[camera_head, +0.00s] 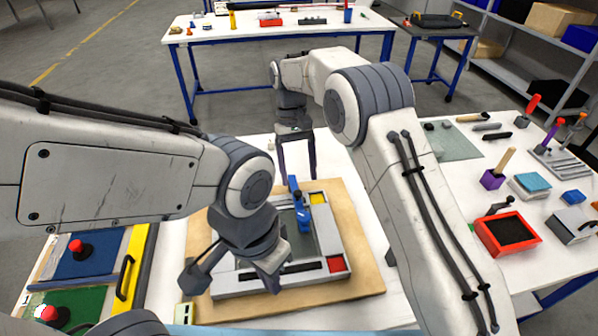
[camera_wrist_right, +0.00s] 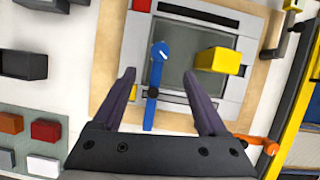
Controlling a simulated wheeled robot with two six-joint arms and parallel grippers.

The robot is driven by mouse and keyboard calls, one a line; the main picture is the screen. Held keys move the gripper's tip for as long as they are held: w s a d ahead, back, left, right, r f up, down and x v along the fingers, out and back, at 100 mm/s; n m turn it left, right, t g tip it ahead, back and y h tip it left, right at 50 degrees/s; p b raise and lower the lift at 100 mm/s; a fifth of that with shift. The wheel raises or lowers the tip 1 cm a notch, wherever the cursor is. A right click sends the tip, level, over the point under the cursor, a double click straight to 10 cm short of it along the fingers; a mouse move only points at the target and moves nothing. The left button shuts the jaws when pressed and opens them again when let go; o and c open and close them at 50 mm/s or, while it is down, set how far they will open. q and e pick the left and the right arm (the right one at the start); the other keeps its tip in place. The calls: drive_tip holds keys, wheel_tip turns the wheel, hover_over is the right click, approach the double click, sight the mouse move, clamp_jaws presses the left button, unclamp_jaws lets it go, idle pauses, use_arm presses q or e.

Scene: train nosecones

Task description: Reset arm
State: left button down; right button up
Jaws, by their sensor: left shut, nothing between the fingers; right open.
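My left gripper (camera_head: 271,278) is shut and empty, low over the near part of a pale grey frame (camera_head: 245,284). My right gripper (camera_head: 297,176) is open, pointing down near the frame's far side; its spread fingers also show in the right wrist view (camera_wrist_right: 160,78). The grey frame lies on a wooden board (camera_head: 362,270) and has a yellow block (camera_head: 318,198) and a red block (camera_head: 336,264) at its right corners. A blue lever-like part (camera_head: 299,208) is on the frame. In the right wrist view the blue part (camera_wrist_right: 156,72) appears between the fingers; contact cannot be told.
Left of the board are a blue panel with a red button (camera_head: 82,249), a green panel and a yellow rail (camera_head: 137,265). On the right are a red tray (camera_head: 510,258), a purple holder (camera_head: 493,179) and small blocks. A second table (camera_head: 280,30) stands behind.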

idle(0.3)
drive_tip(key=s+r+n+t+y, duration=0.1)
drive_tip(key=s+r, duration=0.3)
drive_tip(key=s, duration=0.3)
drive_tip(key=s+r+n+t, duration=0.1)
drive_tip(key=s+r, duration=0.3)
drive_tip(key=s, duration=0.4)
drive_tip(key=s+d+f+n+t, duration=0.1)
drive_tip(key=s+d, duration=0.2)
drive_tip(key=s, duration=0.4)
drive_tip(key=s+d+f+t+y, duration=0.1)
drive_tip(key=s+d, duration=0.2)
drive_tip(key=s, duration=0.4)
drive_tip(key=shift+s+f+n, duration=0.2)
drive_tip(key=shift+s+n, duration=0.1)
drive_tip(key=shift+n, duration=0.1)
drive_tip(key=shift+a, duration=0.1)
